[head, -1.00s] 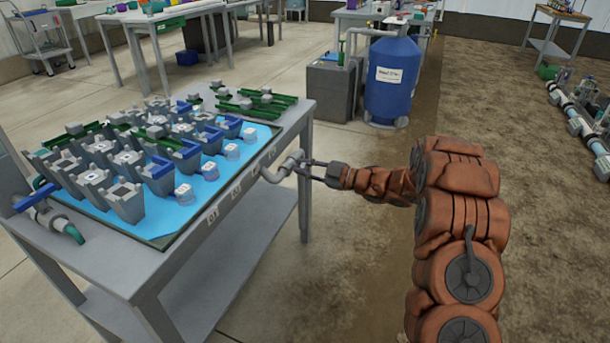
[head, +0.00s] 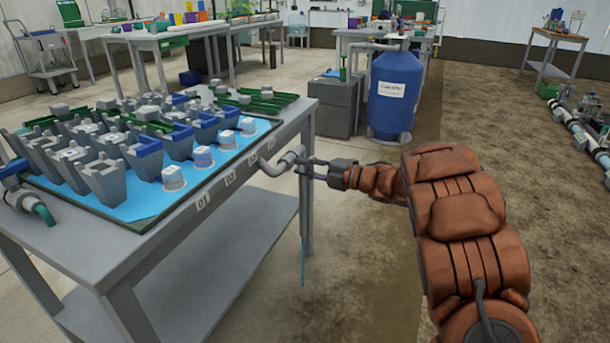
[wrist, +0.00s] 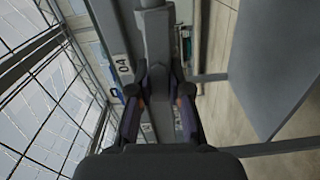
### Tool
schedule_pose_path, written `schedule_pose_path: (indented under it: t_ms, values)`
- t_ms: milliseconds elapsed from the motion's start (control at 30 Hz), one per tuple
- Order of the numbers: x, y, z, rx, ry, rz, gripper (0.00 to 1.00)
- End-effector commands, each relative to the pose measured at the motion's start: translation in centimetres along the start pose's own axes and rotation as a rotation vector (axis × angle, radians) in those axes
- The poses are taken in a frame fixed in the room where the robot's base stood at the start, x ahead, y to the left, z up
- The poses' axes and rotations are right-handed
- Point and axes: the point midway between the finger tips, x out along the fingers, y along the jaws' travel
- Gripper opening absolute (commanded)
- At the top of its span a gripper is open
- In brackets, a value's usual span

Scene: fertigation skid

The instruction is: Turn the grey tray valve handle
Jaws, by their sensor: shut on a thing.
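The grey valve pipe (head: 280,165) bends out from the right edge of the grey table, and its outer end meets my gripper. My gripper (head: 308,168) is shut on the grey handle at that end. The wrist view shows the grey handle (wrist: 157,45) running between the two dark fingers of my gripper (wrist: 158,95). The handle's exact angle is hard to tell, as the fingers cover part of it. A thin blue streak (head: 303,262), which looks like water, hangs below the valve.
The grey table (head: 95,262) holds a blue tray (head: 140,205) with several grey and blue pots. Labels line its edge. A blue tank (head: 393,100) and a grey box (head: 335,105) stand behind my gripper.

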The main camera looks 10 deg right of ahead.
Motion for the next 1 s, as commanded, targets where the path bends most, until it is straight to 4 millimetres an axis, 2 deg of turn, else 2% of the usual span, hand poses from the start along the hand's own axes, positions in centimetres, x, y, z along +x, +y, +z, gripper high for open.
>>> schedule_pose_path:
  t_ms: [33,667,700,933,1000]
  values:
    - [-0.02,-0.54,-0.05,-0.016,0.002,-0.005,0.0]
    - [0.01,-0.3,-0.08,-0.067,0.002,-0.004,0.0]
    - [0.02,-0.3,-0.09,-0.067,0.002,-0.004,0.19]
    - [0.01,-0.23,-0.05,-0.067,0.001,-0.003,0.42]
    - [0.01,-0.2,-0.04,-0.068,0.001,-0.002,0.44]
